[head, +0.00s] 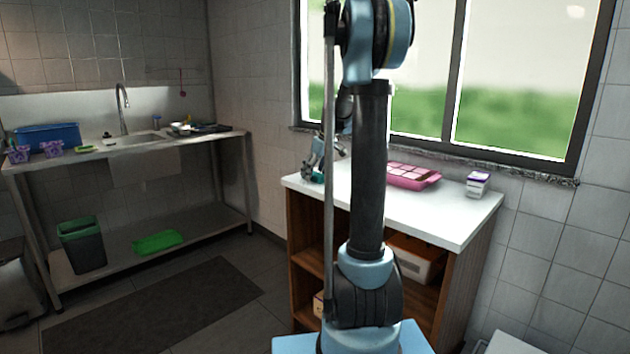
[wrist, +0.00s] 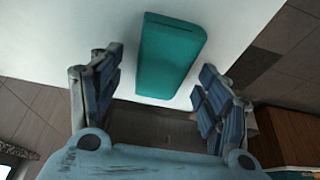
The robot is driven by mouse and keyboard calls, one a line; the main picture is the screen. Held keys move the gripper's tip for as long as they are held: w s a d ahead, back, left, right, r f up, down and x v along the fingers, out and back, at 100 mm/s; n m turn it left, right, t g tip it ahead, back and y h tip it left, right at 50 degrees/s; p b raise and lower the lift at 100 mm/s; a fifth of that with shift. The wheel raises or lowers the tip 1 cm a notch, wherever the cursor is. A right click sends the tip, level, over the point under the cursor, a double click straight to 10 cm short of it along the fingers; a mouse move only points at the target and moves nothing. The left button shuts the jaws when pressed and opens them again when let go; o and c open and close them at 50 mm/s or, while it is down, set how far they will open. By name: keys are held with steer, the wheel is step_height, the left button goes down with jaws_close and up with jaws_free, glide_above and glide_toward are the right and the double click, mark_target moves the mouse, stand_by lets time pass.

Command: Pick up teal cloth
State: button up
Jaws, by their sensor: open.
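The teal cloth (wrist: 170,56) is a folded, rounded block lying on the white counter top in the wrist view. My gripper (wrist: 160,88) is open, with one finger on each side of the cloth's near end and nothing held. I cannot tell whether the fingers are level with the cloth or above it. In the head view my gripper (head: 318,165) is over the left end of the white counter, partly behind my arm. A bit of teal shows beside it, too small to tell apart clearly.
The white counter (head: 450,218) also holds a pink tray (head: 412,178) and a small white and purple box (head: 477,184). The window wall is close behind. A steel sink table (head: 215,137) stands at the left. The counter's edge is close to my gripper.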

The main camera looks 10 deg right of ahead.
mark_target(315, 174)
steer(key=shift+f, duration=0.25)
stand_by(0.4)
steer(key=c, duration=1.2)
steer(key=shift+r, duration=0.1)
step_height(315, 174, up, 10)
steer(key=shift+r, duration=0.2)
